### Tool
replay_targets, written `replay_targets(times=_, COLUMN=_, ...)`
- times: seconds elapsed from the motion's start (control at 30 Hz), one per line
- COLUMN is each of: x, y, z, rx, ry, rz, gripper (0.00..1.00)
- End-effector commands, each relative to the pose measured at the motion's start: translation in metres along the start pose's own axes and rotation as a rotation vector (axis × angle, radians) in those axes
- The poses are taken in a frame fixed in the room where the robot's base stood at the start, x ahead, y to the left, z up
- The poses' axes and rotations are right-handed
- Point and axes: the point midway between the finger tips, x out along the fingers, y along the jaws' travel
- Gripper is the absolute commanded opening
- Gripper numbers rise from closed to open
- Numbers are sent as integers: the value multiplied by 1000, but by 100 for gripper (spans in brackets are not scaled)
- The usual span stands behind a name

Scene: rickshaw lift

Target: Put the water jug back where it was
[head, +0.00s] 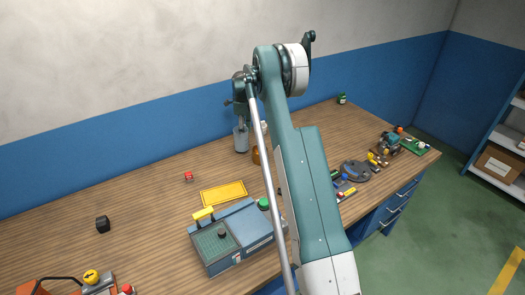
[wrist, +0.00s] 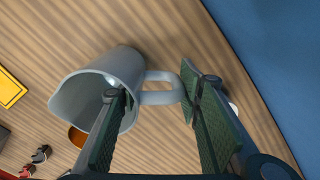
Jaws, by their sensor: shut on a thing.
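The water jug (head: 241,140) is a grey-blue pitcher with a looped handle, at the back of the wooden workbench beside my arm. In the wrist view the jug (wrist: 80,98) shows its open mouth, with its handle pointing right. My gripper (wrist: 155,92) is shut on the jug, with one finger at the mouth and the other at the outer end of the handle. In the head view my gripper (head: 240,108) is just above the jug and partly hides its top. I cannot tell whether the jug's base touches the bench.
The blue wall (head: 150,160) is behind.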

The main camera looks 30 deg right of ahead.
Motion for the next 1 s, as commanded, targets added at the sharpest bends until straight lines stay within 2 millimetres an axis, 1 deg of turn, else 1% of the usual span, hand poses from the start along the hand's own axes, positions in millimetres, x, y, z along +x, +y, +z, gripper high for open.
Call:
replay_targets(times=0.17, x=-6, y=0, z=0, rx=0, ry=0, rz=0, gripper=16)
replay_targets(times=0.27, x=-16, y=0, z=0, rx=0, ry=0, rz=0, gripper=16)
replay_targets(times=0.37, x=-30, y=0, z=0, rx=0, ry=0, rz=0, gripper=16)
replay_targets(times=0.63, x=-88, y=-1, z=0, rx=0, ry=0, rz=0, gripper=16)
replay_targets(times=0.8, x=-115, y=-2, z=0, rx=0, ry=0, rz=0, gripper=16)
replay_targets(times=1.0, x=-134, y=-2, z=0, rx=0, ry=0, rz=0, gripper=16)
